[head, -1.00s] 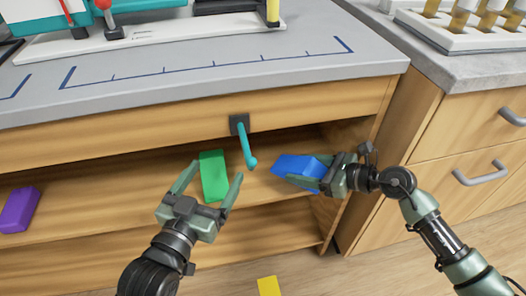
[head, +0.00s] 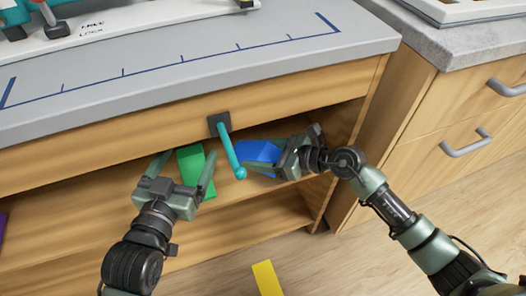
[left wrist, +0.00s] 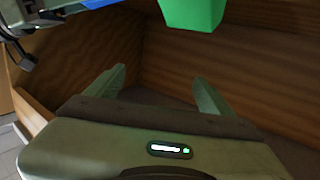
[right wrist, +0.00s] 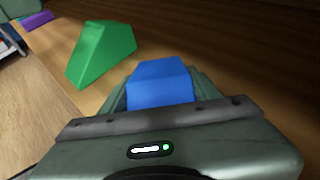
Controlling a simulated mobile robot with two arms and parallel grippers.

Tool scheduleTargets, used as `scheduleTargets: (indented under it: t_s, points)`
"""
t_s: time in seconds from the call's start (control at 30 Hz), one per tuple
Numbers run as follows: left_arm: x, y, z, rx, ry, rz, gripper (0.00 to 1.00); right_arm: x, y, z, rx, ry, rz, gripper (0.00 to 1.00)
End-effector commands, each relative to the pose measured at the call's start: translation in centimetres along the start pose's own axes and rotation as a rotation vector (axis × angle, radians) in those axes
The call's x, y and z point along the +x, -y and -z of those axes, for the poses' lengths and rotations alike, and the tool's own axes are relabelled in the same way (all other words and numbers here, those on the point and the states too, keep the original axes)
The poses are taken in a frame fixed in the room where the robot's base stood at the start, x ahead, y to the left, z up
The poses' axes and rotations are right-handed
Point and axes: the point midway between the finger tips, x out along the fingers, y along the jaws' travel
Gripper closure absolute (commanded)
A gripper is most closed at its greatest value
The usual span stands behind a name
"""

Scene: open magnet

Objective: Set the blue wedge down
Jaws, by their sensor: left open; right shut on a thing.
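The blue wedge (head: 257,153) is between the fingers of my right gripper (head: 283,155), at the opening of the shelf under the counter. The right wrist view shows the wedge (right wrist: 158,84) gripped between both fingers. I cannot tell whether its underside touches the shelf (head: 255,210). My left gripper (head: 184,166) is open and empty in front of the green wedge (head: 190,161). The left wrist view shows the green wedge (left wrist: 193,12) beyond the fingers, with a bit of blue at the top edge.
A teal lever (head: 230,152) hangs from the counter front between the two wedges, close to the blue one. A purple piece (head: 3,222) shows at the left edge. A yellow piece (head: 267,278) lies low in front. Drawers with grey handles (head: 467,145) stand at right.

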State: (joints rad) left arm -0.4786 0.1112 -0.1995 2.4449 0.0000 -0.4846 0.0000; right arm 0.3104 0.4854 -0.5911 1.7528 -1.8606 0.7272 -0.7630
Motion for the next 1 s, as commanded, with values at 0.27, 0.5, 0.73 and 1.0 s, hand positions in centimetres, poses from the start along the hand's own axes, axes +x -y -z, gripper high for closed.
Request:
scheduleTargets:
  t_s: [0.27, 0.5, 0.73, 1.0]
  points:
    - [0.1, -0.1, 0.8, -0.001, -0.041, -0.003, 0.17, 0.2, -0.3, 0.2, 0.0, 0.001, 0.0, 0.78]
    - [0.1, -0.2, 1.2, -0.001, -0.063, -0.004, 0.17, 0.3, -0.3, 0.4, 0.0, 0.001, 0.0, 0.78]
    - [0.1, -0.2, 1.7, -0.002, -0.085, -0.005, 0.17, 0.3, -0.2, 0.5, 0.0, 0.0, 0.0, 0.17]
    - [0.1, -0.3, 1.7, -0.002, -0.084, -0.006, 0.17, 0.3, -0.2, 0.5, 0.0, 0.0, 0.0, 0.17]
